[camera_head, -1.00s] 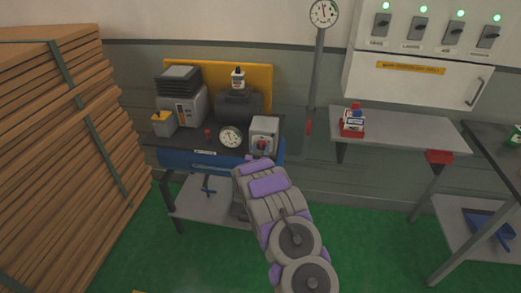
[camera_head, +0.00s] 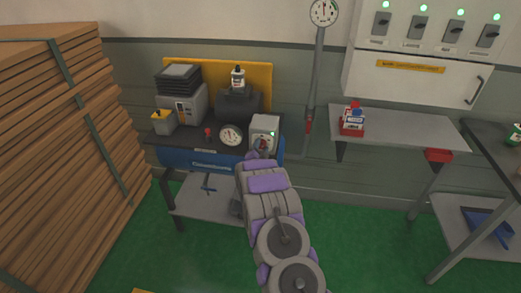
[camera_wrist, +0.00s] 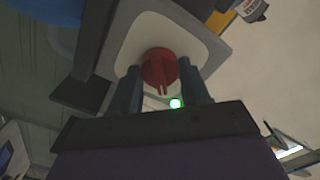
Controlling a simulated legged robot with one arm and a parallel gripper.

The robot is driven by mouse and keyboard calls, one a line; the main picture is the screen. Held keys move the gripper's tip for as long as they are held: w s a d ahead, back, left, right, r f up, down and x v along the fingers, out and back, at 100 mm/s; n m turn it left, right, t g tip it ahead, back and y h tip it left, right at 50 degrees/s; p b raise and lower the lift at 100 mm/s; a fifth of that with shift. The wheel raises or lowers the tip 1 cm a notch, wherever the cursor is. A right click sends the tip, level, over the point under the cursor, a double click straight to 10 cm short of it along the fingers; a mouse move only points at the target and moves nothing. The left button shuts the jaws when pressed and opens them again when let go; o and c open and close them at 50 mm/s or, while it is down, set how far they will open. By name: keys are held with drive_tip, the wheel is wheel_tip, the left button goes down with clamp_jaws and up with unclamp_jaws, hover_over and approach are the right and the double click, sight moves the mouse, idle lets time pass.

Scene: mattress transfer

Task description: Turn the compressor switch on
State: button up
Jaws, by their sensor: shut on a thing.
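The compressor (camera_head: 196,160) is a blue tank with a black top on a metal stand against the wall. Its switch box (camera_head: 265,126) is a pale grey box on the right end. The wrist view shows the red switch knob (camera_wrist: 159,68) on a pale plate. My gripper (camera_wrist: 160,76) is shut on the knob, one dark finger on each side. In the head view my gripper (camera_head: 258,158) is at the box front and hides most of the knob.
A round gauge (camera_head: 231,135) and a small red knob (camera_head: 209,132) sit left of the box. Stacked wooden boards (camera_head: 60,160) stand at the left. A wall panel (camera_head: 420,70) has several levers under green lights. A shelf (camera_head: 400,128) holds a red container. Green floor lies open.

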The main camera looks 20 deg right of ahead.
drive_tip(key=shift+s+d+f+m+b, duration=0.15)
drive_tip(key=shift+m+b, duration=0.1)
drive_tip(key=shift+m, duration=0.35)
drive_tip(key=shift+s+f+m+b, duration=0.1)
drive_tip(key=shift+m+b, duration=0.15)
drive_tip(key=shift+m, duration=0.35)
drive_tip(key=o, duration=1)
drive_tip(key=shift+w+r, duration=0.1)
drive_tip(key=shift+r, duration=0.05)
drive_tip(key=p+v, duration=0.3)
drive_tip(key=v, duration=1.4)
drive_tip(key=shift+a, duration=0.25)
